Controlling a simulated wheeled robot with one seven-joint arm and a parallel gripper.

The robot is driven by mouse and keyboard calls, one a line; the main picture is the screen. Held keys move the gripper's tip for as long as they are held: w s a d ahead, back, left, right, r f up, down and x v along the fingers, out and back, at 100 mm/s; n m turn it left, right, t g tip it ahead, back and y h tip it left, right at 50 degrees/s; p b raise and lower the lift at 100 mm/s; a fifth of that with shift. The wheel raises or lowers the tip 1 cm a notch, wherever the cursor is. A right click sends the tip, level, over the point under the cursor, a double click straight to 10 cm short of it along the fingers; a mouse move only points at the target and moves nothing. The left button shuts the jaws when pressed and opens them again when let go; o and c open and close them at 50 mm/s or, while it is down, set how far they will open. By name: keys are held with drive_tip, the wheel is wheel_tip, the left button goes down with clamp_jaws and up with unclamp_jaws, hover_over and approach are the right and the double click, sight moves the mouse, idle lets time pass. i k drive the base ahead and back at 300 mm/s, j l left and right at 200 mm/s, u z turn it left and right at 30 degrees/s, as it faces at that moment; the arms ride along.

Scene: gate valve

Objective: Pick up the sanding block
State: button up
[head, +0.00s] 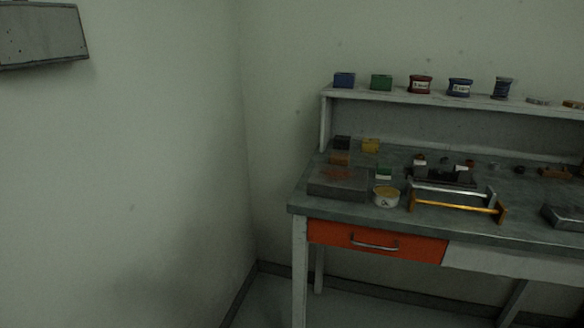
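No block on the workbench can be told for certain as the sanding block at this size and in this dim light. A small brown block (340,157) sits at the left of the bench top, behind a flat grey box (340,182) with a rusty top. Another brownish block-like thing (555,172) lies at the far right, towards the back. A small black block (342,142) and a yellow block (371,145) stand at the back left. My gripper is not in view.
The workbench (300,205) has an orange drawer (375,242) with a metal handle. A pale round tin (386,196) and a yellow-handled tool (455,203) lie near its front edge. A raised shelf (395,95) holds tins. Walls stand left and behind; floor shows under the bench.

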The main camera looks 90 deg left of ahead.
sight(337, 159)
drive_tip(key=u, duration=3.35)
